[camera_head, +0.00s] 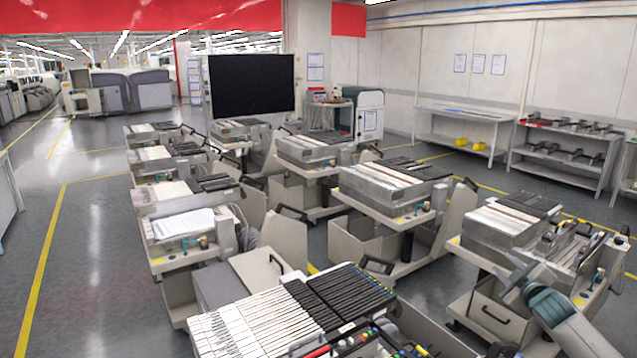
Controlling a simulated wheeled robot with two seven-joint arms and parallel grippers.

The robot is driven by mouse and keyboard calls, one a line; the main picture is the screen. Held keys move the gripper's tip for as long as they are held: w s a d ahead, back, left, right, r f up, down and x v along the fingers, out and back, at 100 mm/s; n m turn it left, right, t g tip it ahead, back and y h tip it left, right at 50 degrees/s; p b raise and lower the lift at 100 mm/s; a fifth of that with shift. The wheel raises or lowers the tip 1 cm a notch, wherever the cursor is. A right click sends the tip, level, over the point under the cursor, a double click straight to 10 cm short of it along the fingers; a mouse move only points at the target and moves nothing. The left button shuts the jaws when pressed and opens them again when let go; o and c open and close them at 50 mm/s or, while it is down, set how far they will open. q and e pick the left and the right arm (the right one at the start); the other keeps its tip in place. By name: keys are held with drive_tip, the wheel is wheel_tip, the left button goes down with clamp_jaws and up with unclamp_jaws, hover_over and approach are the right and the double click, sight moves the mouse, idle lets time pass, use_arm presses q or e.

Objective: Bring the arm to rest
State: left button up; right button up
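My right arm comes in from the lower right corner, grey with a teal section. Its gripper (515,279) is at the arm's upper left end, in front of the right-hand feeder trolley (490,312). The gripper is small and pale against the trolley, and I cannot tell whether its fingers are open or shut. I see nothing clearly held in it. The arm hides part of that trolley's lower right side. My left arm and gripper are not in view.
A near trolley (274,268) with white and black feeders fills the bottom centre. Several more trolleys stand behind it in rows, with narrow gaps. A black board (251,85) and a wall table (463,112) are at the back. The left floor aisle (95,250) is clear.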

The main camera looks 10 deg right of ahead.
drive_tip(key=w+a+r+n+t+y, duration=0.1)
drive_tip(key=a+r+t+y, duration=0.1)
drive_tip(key=a+r+t, duration=0.15)
drive_tip(key=s+a+f+m+g, duration=0.1)
drive_tip(key=s+f+g, duration=0.2)
drive_tip(key=f, duration=1.1)
drive_tip(key=s+a+f+m+g, duration=0.1)
drive_tip(key=s+f+g, duration=0.15)
drive_tip(key=f, duration=1.15)
drive_tip(key=s+a+f+g, duration=0.1)
drive_tip(key=s+a+f, duration=0.2)
drive_tip(key=s+f, duration=0.4)
drive_tip(key=s+a+f+m+g, duration=0.15)
drive_tip(key=s+a+f, duration=0.25)
drive_tip(key=f, duration=0.6)
drive_tip(key=s+a+f+g, duration=0.2)
drive_tip(key=s+a+f, duration=0.1)
drive_tip(key=s+f, duration=0.4)
drive_tip(key=s+a+f+g+y, duration=0.1)
drive_tip(key=s+a+f+g, duration=0.1)
drive_tip(key=s+a+f, duration=0.6)
drive_tip(key=s+a+f+g+y+b, duration=0.1)
drive_tip(key=s+a+f+g, duration=0.2)
drive_tip(key=s+a+f, duration=0.6)
drive_tip(key=s+a+f+m+g+y+b, duration=0.1)
drive_tip(key=s+a+f, duration=0.7)
drive_tip(key=s, duration=1.6)
drive_tip(key=shift+s+a+f+g+y, duration=0.25)
drive_tip(key=shift+a+g, duration=0.4)
drive_tip(key=shift+a, duration=1.3)
